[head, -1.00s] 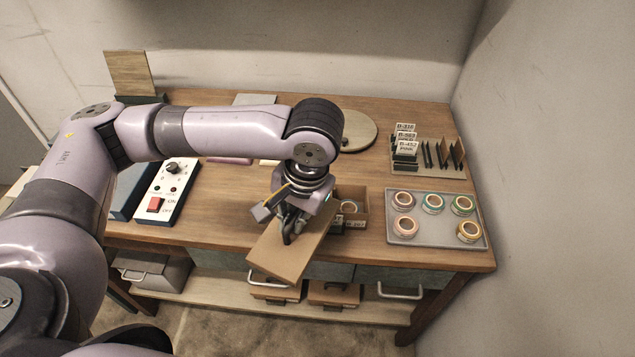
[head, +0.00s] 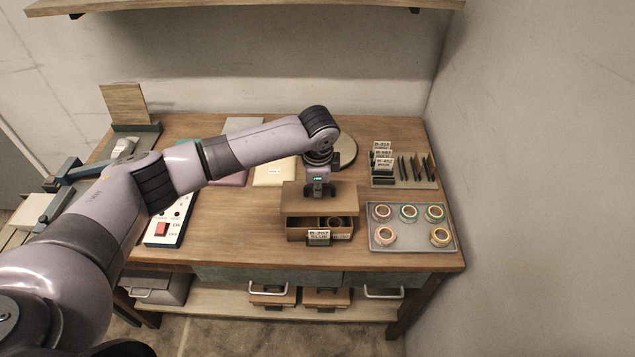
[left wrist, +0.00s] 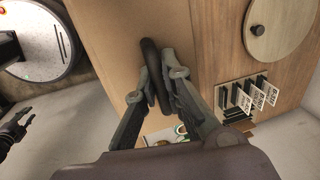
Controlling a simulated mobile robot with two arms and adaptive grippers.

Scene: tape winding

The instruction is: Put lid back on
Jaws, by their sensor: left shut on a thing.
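The lid (head: 295,196) is a brown cardboard panel with a dark handle. My left gripper (head: 318,191) is shut on that handle, which shows between its fingers in the left wrist view (left wrist: 155,75). The lid is at the rear of the open brown box (head: 297,236), hiding its back part; I cannot tell whether they touch. The box has a dark tape roll (head: 337,222) inside and a label reading BLUE (head: 318,238) on its front. A dark claw, seemingly my right gripper (left wrist: 18,128), shows small at the left wrist view's left edge; its jaw state is unclear.
A grey tray (head: 410,244) with several tape rolls stands right of the box. A card rack (head: 425,183) is behind it, and a round disc (head: 346,152) lies behind my left gripper. A switch box (head: 163,231) is at left. The bench front left of the box is clear.

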